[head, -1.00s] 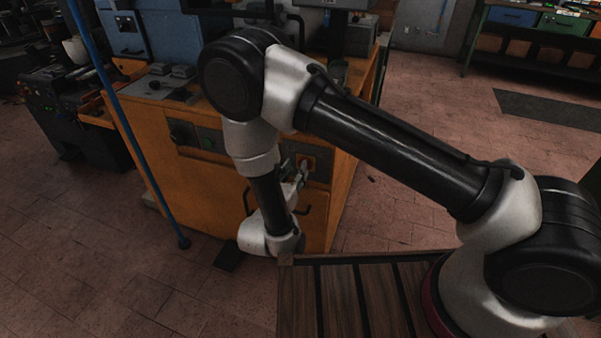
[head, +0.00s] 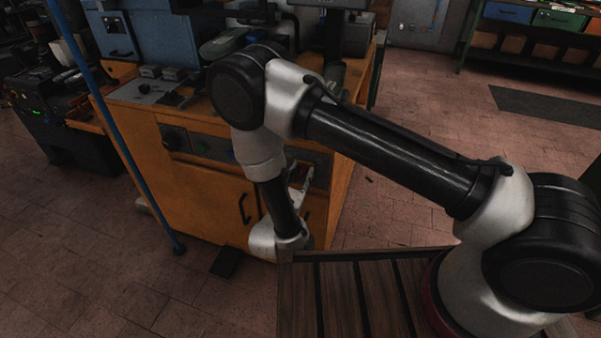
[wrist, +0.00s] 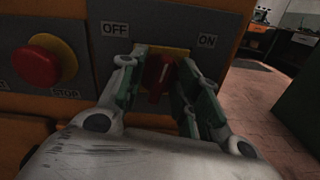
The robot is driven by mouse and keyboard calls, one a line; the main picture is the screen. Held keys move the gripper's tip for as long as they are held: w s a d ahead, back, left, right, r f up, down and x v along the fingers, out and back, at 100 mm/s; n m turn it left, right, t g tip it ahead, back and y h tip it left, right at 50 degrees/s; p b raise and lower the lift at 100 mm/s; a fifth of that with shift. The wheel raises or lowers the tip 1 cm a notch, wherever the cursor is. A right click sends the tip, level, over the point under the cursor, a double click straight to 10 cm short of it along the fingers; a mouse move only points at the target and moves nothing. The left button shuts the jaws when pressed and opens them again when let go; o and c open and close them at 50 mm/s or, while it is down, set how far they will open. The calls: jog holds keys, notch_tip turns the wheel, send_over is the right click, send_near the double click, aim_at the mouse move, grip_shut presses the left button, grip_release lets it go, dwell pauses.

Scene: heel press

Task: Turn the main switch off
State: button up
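The main switch (wrist: 157,88) is a red knob on a yellow plate, between the OFF label (wrist: 115,29) and the ON label (wrist: 207,41) in the wrist view. A pale mark on the knob leans slightly right of upright, towards ON. My gripper (wrist: 163,75) has one finger on each side of the knob, with the fingers apart. Narrow gaps seem to show beside the knob; contact is unclear. In the head view my gripper (head: 300,174) is at the right part of the orange cabinet's front panel, and my arm hides the switch there.
A red stop button (wrist: 42,62) on a yellow base sits left of the switch. The orange cabinet (head: 190,190) has dark door handles below the panel. A blue pole (head: 110,120) stands in front of its left side. Floor is open to the cabinet's right.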

grip_shut()
jog(key=shift+n, duration=0.4)
jog(key=n, duration=0.4)
jog(key=shift+a+n, duration=0.1)
jog(key=shift+n, duration=0.2)
jog(key=n, duration=0.5)
jog(key=shift+a+f, duration=0.1)
jog(key=shift+n, duration=0.4)
grip_release()
